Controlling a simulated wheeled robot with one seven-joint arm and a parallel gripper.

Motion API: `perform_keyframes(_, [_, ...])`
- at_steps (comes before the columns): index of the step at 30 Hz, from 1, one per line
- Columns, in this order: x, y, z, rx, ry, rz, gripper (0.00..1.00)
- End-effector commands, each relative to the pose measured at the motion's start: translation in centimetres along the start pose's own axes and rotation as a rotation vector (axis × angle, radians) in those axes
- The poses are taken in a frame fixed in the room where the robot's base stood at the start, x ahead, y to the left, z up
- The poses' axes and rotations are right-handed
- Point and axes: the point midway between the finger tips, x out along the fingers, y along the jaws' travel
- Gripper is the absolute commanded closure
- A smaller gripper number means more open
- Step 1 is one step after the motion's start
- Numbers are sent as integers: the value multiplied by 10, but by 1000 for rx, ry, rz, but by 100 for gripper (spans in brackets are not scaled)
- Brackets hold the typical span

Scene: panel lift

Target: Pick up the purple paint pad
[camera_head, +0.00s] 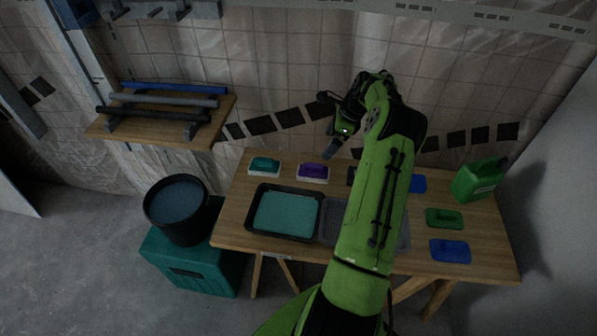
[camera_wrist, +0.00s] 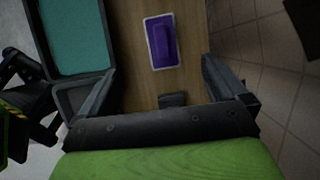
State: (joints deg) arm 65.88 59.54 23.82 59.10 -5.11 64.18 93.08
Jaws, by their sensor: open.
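The purple paint pad (camera_head: 313,173) lies flat near the back edge of the wooden table, between a teal pad and my arm in the head view. It has a pale rim. In the wrist view the purple pad (camera_wrist: 163,42) lies ahead, between the lines of the two fingers. My gripper (camera_head: 332,148) is above and a little right of the pad, apart from it. In the wrist view my gripper (camera_wrist: 158,70) is open, with nothing between its fingers.
A teal pad (camera_head: 265,166) is left of the purple one. A black tray with teal paint (camera_head: 252,222) sits in front. A small dark object (camera_wrist: 172,100) lies near the pad. Blue and green pads and a green jug (camera_head: 478,180) stand right. A black bucket (camera_head: 150,212) is left.

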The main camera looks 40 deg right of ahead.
Motion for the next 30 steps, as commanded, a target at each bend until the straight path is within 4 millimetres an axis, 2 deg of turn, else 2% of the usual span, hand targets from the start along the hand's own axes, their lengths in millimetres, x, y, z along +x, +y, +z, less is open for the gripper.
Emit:
perform_keyframes(9, [78, 1, 0, -4, 1, 5, 1])
perform_keyframes(12, [96, 1, 0, -3, 2, 3, 1])
perform_keyframes(17, [109, 0, 1, -4, 2, 2, 1])
perform_keyframes(24, [151, -2, -1, -6, 2, 4, 1])
perform_keyframes(30, [154, -2, 0, -5, 2, 1, 1])
